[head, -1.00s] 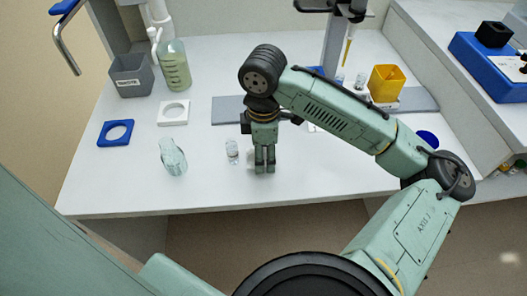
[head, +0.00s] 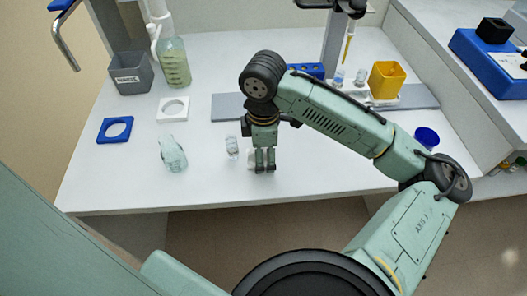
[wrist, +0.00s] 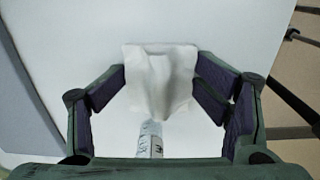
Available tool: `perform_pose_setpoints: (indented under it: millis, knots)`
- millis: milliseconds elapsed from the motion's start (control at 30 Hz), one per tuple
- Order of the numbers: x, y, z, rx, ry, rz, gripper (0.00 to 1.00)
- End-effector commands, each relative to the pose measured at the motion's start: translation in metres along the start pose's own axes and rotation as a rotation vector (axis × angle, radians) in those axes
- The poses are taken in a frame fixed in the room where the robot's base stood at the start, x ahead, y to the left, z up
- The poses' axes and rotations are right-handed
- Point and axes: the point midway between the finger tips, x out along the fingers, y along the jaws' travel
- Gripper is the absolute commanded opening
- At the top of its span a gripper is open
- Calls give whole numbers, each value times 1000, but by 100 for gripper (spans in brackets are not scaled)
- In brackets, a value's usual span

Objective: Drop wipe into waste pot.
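The white wipe (wrist: 160,78) lies crumpled on the bench, with a raised fold in its middle. It shows between the two fingers of my gripper (wrist: 162,88) in the wrist view. The fingers are spread apart, one on each side of the fold. In the head view my gripper (head: 265,168) points straight down near the bench's front, and only a bit of the wipe (head: 251,160) shows beside the left finger. The waste pot (head: 131,78) is a grey square bin with a label, standing at the back left of the bench.
A small clear vial (head: 232,147) stands just left of my gripper. A glass bottle (head: 173,154) is farther left. A yellow box (head: 386,80) is at right.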

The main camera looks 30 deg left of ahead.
Motion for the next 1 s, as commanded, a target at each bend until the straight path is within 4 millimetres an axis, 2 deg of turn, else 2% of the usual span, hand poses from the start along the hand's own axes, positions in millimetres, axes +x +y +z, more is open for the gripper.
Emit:
perform_pose_setpoints:
  millis: [133, 567, 767, 1000]
  knots:
    - [4, -2, -1, -1, 0, -8, 69]
    - [-1, -1, -1, -3, 0, -5, 69]
    - [-25, 0, -1, -3, 0, 0, 69]
    - [-80, 0, 0, -2, -2, 1, 69]
